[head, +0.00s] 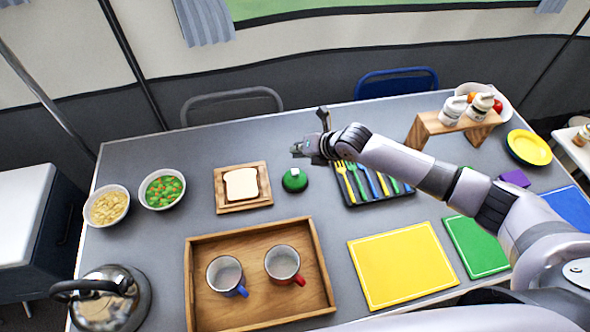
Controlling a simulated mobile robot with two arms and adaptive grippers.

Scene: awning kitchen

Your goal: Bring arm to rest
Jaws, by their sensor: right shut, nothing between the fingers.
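My right arm reaches in from the right across the table. Its gripper (308,149) is shut and empty, in the air near a round green object (294,180) and the left end of the cutlery tray (353,197). I cannot tell its exact height above the table. My left gripper is not in the picture.
On the grey table (160,230) are two bowls (107,207), bread on a board (244,206), a wooden tray (206,308) with two mugs, a kettle (112,300) and cutting boards (402,264). A wooden stand (428,128) holds white bottles, beside a yellow plate (528,147).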

